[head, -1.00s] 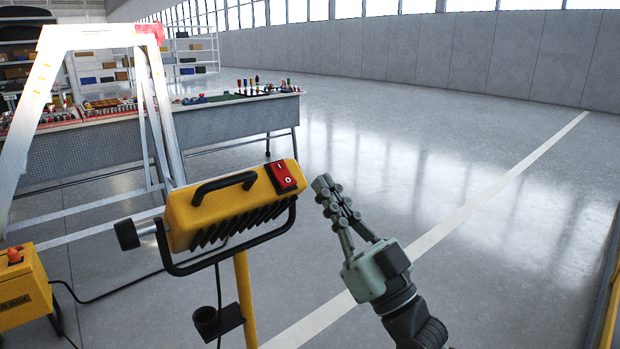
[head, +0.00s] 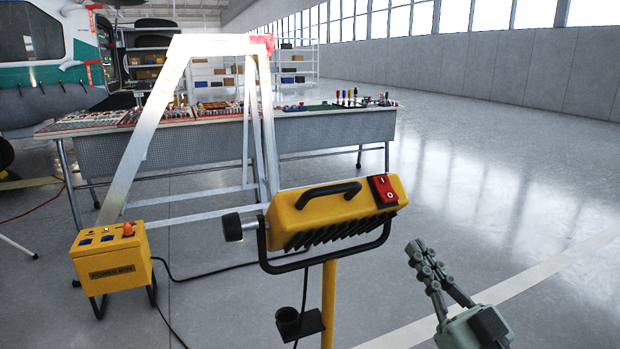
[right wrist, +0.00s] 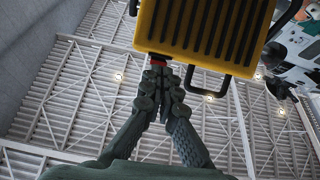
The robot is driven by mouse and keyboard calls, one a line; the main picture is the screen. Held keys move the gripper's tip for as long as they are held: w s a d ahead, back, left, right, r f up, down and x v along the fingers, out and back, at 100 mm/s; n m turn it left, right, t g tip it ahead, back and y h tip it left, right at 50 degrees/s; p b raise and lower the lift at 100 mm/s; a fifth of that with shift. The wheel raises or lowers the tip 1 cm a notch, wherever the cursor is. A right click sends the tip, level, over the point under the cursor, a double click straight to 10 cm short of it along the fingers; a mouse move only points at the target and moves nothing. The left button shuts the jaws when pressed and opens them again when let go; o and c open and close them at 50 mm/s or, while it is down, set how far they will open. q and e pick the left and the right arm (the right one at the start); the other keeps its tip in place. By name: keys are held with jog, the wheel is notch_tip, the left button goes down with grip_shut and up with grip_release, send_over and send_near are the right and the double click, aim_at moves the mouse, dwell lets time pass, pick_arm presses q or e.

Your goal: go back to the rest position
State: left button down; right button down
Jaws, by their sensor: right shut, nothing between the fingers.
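My right gripper (head: 424,262) is at the lower right of the head view, to the right of a yellow work lamp (head: 335,212) on a yellow stand. Its fingers are shut with nothing between them and point up and to the left. In the right wrist view the gripper (right wrist: 160,75) also shows shut, with the underside of the yellow lamp (right wrist: 205,35) beyond its fingertips. The fingers look apart from the lamp in the head view. The lamp has a red switch (head: 383,190) on its top right. My left gripper is not in view.
A yellow power box (head: 112,262) stands on the floor at the left, with a black cable. A stepladder (head: 150,130) stands in front of a long workbench (head: 330,128) holding tools. A helicopter (head: 40,50) is at the far left. The floor on the right is clear.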

notch_tip(320, 180, down, 26)
jog(key=d+f+g+h, duration=0.1)
jog(key=d+g+h, duration=0.1)
jog(key=g+h, duration=0.45)
jog(key=s+d+f+m+g+h, duration=0.1)
jog(key=s+d+f+g, duration=0.1)
jog(key=s+f+g, duration=0.4)
jog(key=s+d+f+m+g+h, duration=0.1)
jog(key=s+d+f+g, duration=0.2)
jog(key=s+f, duration=1.1)
jog(key=f+g, duration=0.1)
jog(key=g, duration=0.2)
jog(key=shift+s+d+f+m, duration=0.15)
jog(key=shift+d+f+m, duration=0.05)
jog(key=shift+f+m, duration=0.15)
jog(key=shift+h, duration=0.25)
